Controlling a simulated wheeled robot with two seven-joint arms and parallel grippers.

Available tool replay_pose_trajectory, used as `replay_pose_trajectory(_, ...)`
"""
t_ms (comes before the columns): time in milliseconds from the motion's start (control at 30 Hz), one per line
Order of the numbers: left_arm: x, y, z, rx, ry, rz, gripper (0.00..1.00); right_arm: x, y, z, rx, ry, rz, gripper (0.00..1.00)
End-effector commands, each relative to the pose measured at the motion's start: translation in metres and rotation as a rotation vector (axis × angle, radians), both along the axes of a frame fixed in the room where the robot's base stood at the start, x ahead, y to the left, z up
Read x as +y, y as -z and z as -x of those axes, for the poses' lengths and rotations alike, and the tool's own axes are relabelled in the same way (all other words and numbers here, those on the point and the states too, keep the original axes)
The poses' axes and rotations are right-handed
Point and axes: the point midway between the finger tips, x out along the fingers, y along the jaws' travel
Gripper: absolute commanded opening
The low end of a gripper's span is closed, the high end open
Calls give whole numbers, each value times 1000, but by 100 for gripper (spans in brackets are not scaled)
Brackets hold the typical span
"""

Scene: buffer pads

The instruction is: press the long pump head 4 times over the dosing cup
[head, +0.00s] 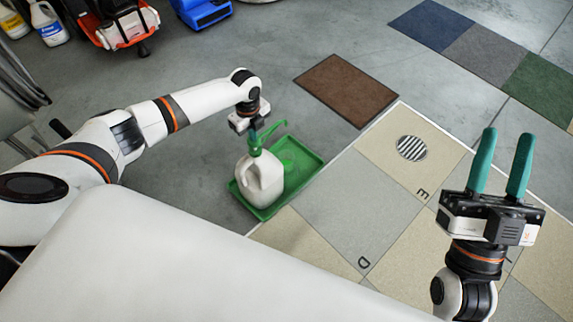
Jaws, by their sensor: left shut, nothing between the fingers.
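A white jug (259,179) with a green pump stands upright in a green tray (305,152). The long pump head (270,133) reaches from the jug's top toward the right, over the tray. My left gripper (252,134) is shut, pointing down right at the top of the pump; I cannot tell whether it touches. A faint round green shape (288,163) lies in the tray under the spout and may be the dosing cup, but it is hard to make out. My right gripper (507,140) is open and empty, fingers up, at the right.
A brown mat (345,90) lies behind the tray. Tan and grey floor tiles, one with a round drain grate (411,148), spread to the right. Blue, grey and green mats (485,55) lie at the back right. A red machine (122,28) and bottles stand at the back left.

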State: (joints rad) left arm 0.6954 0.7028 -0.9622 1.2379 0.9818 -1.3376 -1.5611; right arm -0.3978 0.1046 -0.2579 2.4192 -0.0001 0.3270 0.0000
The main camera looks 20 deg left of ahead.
Motion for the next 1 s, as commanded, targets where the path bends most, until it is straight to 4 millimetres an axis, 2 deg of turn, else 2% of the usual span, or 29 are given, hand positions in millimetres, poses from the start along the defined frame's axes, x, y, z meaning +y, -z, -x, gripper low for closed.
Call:
replay_pose_trajectory(100,0,1,2,4,1,-1,0,1,1,-1,12,-1,3,36)
replay_pose_trajectory(600,0,-11,2,5,1,-1,0,2,41,-29,325,17,91,36)
replay_pose_trajectory(1000,0,-21,2,6,1,0,0,-2,76,-38,559,31,155,36)
